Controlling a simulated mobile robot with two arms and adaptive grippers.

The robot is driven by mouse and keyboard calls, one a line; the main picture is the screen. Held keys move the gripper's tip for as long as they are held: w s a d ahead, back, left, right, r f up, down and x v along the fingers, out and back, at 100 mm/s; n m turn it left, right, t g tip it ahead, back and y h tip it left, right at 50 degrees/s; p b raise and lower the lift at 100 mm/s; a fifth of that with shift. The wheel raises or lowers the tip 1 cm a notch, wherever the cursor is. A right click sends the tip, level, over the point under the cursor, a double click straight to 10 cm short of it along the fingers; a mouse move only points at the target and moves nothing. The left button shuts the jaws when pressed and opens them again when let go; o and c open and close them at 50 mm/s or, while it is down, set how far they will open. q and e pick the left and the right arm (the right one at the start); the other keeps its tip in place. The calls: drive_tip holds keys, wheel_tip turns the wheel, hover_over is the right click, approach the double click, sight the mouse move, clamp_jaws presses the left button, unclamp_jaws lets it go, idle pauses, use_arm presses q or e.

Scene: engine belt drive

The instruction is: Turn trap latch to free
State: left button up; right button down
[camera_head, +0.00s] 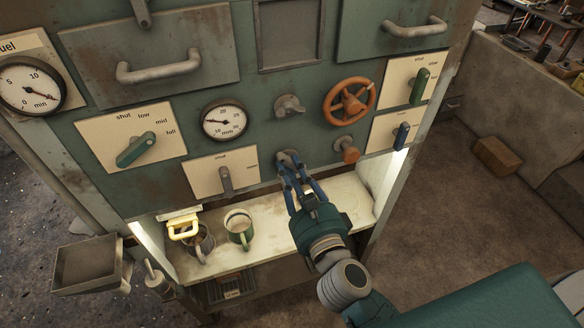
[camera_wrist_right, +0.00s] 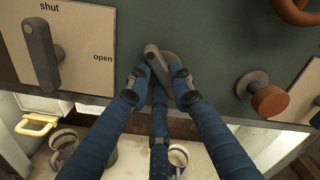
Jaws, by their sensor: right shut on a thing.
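A small grey latch (camera_head: 286,155) sits low on the green panel, in line with my right gripper. In the right wrist view the latch (camera_wrist_right: 153,55) shows as a short grey lever on a round base, its upper end leaning slightly left. My right gripper (camera_head: 290,169) is shut on it, with blue fingers on either side. The fingers also show in the right wrist view (camera_wrist_right: 161,80) and hide part of the lever. No label beside this latch is visible. My left gripper is not in view.
Left of the latch is a grey lever (camera_head: 226,180) on a plate marked shut and open. To the right is an orange-brown knob (camera_head: 349,153), with an orange handwheel (camera_head: 349,101) above. A lit shelf (camera_head: 275,239) below holds a green mug (camera_head: 240,233) and a yellow-handled thing (camera_head: 184,228).

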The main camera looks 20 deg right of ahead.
drive_tip(key=shift+r+m+p, duration=0.1)
drive_tip(key=shift+m+p, duration=0.2)
drive_tip(key=shift+m, duration=3.5)
drive_tip(key=shift+a, duration=0.1)
drive_tip(key=c, duration=1.5)
unclamp_jaws()
drive_tip(key=shift+r, duration=5.05)
